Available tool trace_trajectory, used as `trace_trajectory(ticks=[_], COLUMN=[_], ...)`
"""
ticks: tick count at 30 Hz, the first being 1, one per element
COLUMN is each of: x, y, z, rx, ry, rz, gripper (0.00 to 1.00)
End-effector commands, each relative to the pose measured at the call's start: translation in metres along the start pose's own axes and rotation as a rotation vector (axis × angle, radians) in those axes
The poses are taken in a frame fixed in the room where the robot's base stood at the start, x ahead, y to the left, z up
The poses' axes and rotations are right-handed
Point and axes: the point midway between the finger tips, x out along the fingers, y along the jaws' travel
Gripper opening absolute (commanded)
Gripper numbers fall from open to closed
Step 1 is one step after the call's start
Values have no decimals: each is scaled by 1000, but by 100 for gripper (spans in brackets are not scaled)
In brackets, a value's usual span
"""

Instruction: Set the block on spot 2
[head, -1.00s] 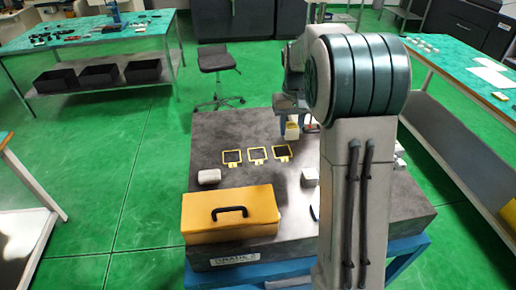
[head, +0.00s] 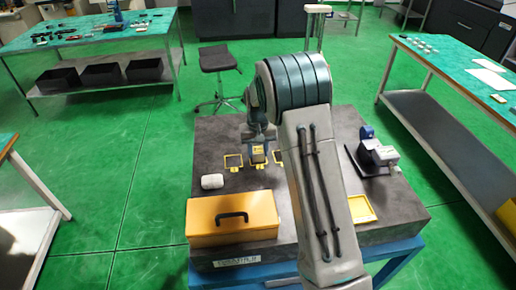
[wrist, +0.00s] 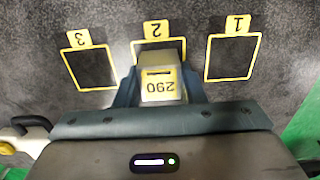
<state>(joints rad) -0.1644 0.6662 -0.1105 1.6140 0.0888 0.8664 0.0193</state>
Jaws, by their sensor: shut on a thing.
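The block (head: 258,154) is a small pale-topped piece with a yellow label, which reads 290 upside down in the wrist view (wrist: 160,88). My gripper (wrist: 160,92) is shut on it, with a finger on each side. The block is at spot 2 (wrist: 158,43), a yellow square frame in the middle of a row of three, and covers much of it. I cannot tell whether its underside touches the plate. Spot 3 (wrist: 90,68) and spot 1 (wrist: 230,57) are empty on either side in the wrist view.
The dark stone table (head: 210,135) carries a yellow toolbox (head: 232,217), a white roll-like piece (head: 212,182), a yellow tray (head: 361,208) and a grey-and-blue device (head: 385,155). My arm hides part of the table's middle.

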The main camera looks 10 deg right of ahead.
Motion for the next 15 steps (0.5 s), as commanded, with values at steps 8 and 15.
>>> trace_trajectory(ticks=[8,15], x=[3,3], y=[0,0], z=[0,0], rx=[0,0], ry=[1,0], rz=[0,0], gripper=[9,58])
